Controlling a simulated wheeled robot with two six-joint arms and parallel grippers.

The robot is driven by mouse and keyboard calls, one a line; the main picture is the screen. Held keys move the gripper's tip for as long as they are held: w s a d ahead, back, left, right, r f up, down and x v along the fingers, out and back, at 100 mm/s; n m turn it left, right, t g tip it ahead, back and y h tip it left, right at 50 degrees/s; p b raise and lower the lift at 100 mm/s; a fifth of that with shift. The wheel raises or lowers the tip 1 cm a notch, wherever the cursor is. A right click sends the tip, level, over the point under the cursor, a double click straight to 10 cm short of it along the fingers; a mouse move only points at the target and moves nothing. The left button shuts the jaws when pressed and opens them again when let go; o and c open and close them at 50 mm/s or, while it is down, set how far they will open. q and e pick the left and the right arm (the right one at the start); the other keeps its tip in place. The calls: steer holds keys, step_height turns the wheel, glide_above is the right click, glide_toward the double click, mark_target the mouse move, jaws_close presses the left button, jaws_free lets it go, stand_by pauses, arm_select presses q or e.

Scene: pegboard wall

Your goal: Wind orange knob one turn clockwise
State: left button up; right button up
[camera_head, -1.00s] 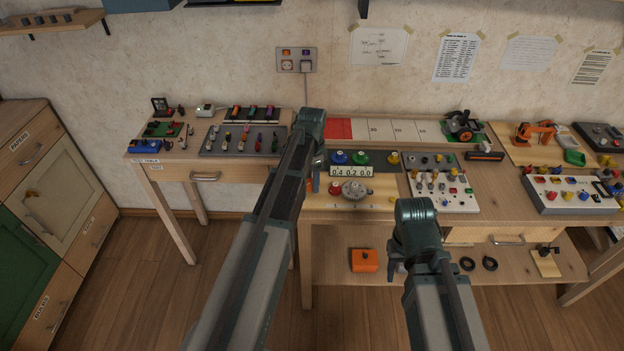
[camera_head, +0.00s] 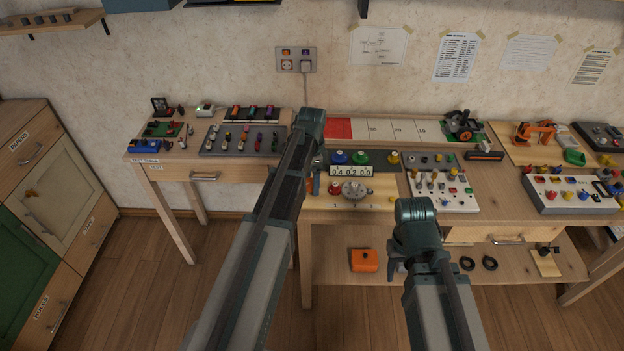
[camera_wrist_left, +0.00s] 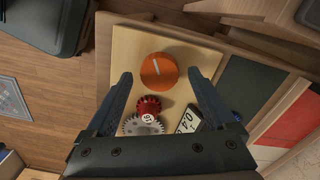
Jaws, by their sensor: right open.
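The round orange knob (camera_wrist_left: 158,71) with a pale line across its face sits on a light wooden board (camera_wrist_left: 125,50) in the left wrist view. My left gripper (camera_wrist_left: 160,76) is open, with one finger on each side of the knob in that view. I cannot tell whether the fingers touch it. In the head view my left arm hides most of the knob, and my left fingers are hardly visible. My right gripper (camera_head: 397,268) is low in front of the bench, away from the knob, and its fingers are partly hidden.
A red knob (camera_wrist_left: 149,105), a grey gear (camera_wrist_left: 143,125) and a number counter (camera_wrist_left: 188,118) stand close to the orange knob. Blue, green and yellow knobs (camera_head: 361,157) stand behind the counter. An orange box (camera_head: 364,260) lies on the lower shelf.

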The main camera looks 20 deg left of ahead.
arm_select(q)
steer(key=shift+r, duration=0.15)
arm_select(e)
steer(key=shift+r, duration=0.15)
arm_select(q)
step_height(320, 180, up, 14)
steer(key=p, duration=1.4)
steer(key=shift+f, duration=0.2)
arm_select(e)
step_height(320, 180, up, 14)
steer(key=shift+f, duration=0.25)
